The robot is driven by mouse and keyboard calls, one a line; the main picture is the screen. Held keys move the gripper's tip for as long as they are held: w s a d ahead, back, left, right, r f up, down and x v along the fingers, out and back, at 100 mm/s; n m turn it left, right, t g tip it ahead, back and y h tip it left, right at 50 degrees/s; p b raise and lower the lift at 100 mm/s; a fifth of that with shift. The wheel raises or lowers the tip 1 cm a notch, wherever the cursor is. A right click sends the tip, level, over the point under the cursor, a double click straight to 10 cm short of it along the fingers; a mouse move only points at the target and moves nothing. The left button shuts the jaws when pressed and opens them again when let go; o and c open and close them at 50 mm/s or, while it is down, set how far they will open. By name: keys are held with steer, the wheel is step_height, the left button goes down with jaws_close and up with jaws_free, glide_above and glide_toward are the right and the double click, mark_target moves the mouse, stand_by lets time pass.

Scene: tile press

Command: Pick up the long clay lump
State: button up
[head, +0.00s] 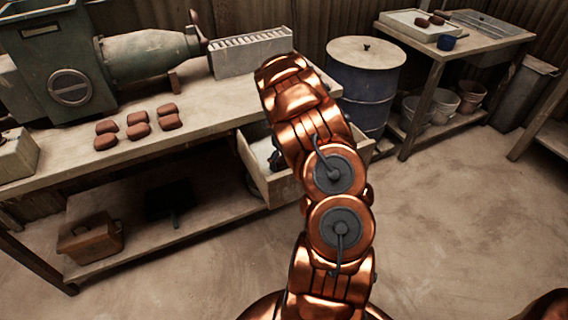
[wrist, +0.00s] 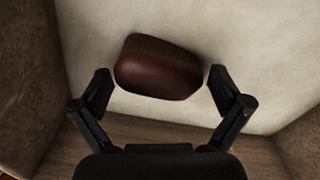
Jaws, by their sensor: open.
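A reddish-brown clay lump (wrist: 157,66) lies against a pale surface in the wrist view, a little wider than it is tall. My gripper (wrist: 160,78) is open, with one finger on each side of the lump and a visible gap at both sides. In the head view my arm reaches down into an open drawer (head: 262,180), where only a dark part of my gripper (head: 277,160) shows. The lump in the drawer is hidden there. Several similar brown lumps (head: 138,131) lie on the bench top.
The drawer walls stand close around my gripper. The workbench (head: 60,168) carries a green machine (head: 65,70) and a ribbed grey box (head: 250,52). A blue drum (head: 366,90) stands right of the bench. The floor (head: 450,230) at the right is clear.

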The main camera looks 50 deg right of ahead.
steer(key=shift+c, duration=0.3)
steer(key=shift+f, duration=0.1)
steer(key=c, duration=1.1)
